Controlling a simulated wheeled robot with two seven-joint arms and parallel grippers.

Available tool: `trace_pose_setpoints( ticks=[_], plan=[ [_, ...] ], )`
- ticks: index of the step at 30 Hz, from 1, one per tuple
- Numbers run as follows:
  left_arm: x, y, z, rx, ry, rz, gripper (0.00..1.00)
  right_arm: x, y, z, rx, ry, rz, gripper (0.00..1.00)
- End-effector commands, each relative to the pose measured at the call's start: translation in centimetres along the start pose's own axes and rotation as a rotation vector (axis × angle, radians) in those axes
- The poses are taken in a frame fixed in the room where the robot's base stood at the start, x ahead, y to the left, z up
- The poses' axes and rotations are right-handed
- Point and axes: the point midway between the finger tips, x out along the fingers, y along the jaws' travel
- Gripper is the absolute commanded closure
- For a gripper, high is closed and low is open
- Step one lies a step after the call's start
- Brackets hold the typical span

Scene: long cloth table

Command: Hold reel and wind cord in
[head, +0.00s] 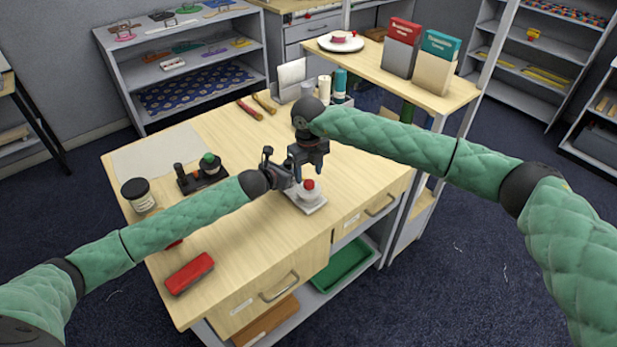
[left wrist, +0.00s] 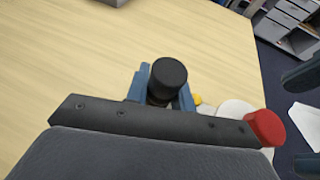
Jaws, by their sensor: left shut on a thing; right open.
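The reel (head: 311,196) stands on a pale base near the table's front edge, with a red knob (head: 308,184) on top. In the left wrist view the white reel disc (left wrist: 234,108) and the red knob (left wrist: 266,128) are at the lower right. My left gripper (head: 291,180) is at the reel's left side. In the left wrist view its blue fingers are shut on a black round-topped post (left wrist: 168,76), apart from the red knob. My right gripper (head: 309,170) is open, pointing down just above the red knob. The cord cannot be made out.
A black-lidded jar (head: 138,194), a dark stand with a green-topped piece (head: 208,166) and a red case (head: 190,273) are on the table's left. Spools and a white holder (head: 291,76) stand at the back. The table between is mostly clear.

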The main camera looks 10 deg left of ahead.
Motion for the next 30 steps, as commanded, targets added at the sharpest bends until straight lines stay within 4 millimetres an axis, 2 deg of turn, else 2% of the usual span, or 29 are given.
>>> trace_pose_setpoints(
  ticks=[6, 13, 19, 30],
  plan=[
    [0.0, 0.0, 0.0, 0.000, 0.000, 0.000, 1.00, -4.4, -0.1, 0.1, 0.000, -0.002, -0.001, 0.48],
    [0.0, 0.0, 0.0, 0.000, 0.000, 0.000, 1.00, -7.7, 0.0, 0.1, 0.000, -0.001, -0.001, 0.48],
    [0.0, 0.0, 0.0, 0.000, 0.000, 0.000, 1.00, -8.8, 0.0, 0.1, 0.000, -0.001, 0.000, 0.48],
    [0.0, 0.0, 0.1, 0.000, 0.000, 0.000, 1.00, -8.9, 0.0, 0.1, 0.000, 0.000, 0.000, 0.48]
  ],
)
